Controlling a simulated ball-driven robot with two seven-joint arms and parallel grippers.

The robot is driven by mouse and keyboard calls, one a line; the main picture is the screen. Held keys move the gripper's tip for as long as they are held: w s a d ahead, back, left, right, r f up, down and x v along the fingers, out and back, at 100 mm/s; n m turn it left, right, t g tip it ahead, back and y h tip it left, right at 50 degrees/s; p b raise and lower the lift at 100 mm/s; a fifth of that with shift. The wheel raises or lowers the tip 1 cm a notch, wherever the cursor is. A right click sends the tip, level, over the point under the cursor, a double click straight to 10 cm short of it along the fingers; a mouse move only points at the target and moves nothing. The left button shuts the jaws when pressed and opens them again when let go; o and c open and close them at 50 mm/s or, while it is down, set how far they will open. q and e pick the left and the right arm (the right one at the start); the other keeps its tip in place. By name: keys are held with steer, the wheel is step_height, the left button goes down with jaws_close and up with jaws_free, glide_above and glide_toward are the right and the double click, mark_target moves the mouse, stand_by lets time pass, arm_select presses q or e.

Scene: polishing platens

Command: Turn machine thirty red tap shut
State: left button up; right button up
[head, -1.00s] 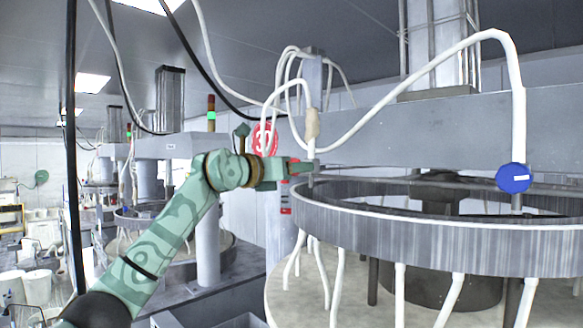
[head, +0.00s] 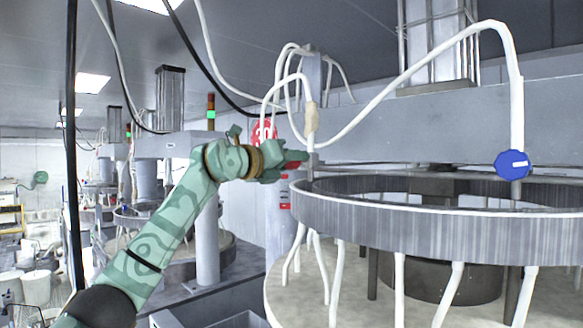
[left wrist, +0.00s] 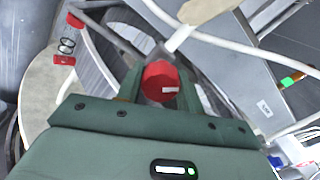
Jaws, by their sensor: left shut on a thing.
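My left gripper (head: 284,159) reaches in from the left to the near rim of the large polishing machine. In the left wrist view its two green fingers stand either side of the round red tap (left wrist: 160,80), which has a short white mark on its face. The gripper is shut on this tap. In the head view the tap is mostly hidden by the fingers. The red round sign (head: 264,133) with the machine number stands behind my wrist, partly covered. My right gripper is not in view.
A blue tap (head: 512,165) with a white mark hangs on a white hose at the right. The ring-shaped grey rim (head: 440,232) of the machine lies close to my gripper. White hoses (head: 410,88) loop above it. Another machine's column (head: 207,240) stands behind my forearm.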

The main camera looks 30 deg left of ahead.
arm_select(q)
steer(key=n+b, duration=0.2)
steer(key=n, duration=0.3)
steer(key=shift+n, duration=0.3)
steer(key=shift+r+n+b, duration=0.1)
steer(key=shift+n+b, duration=0.65)
steer(key=shift+n, duration=1.15)
steer(key=o, duration=1)
steer(key=shift+a, duration=0.1)
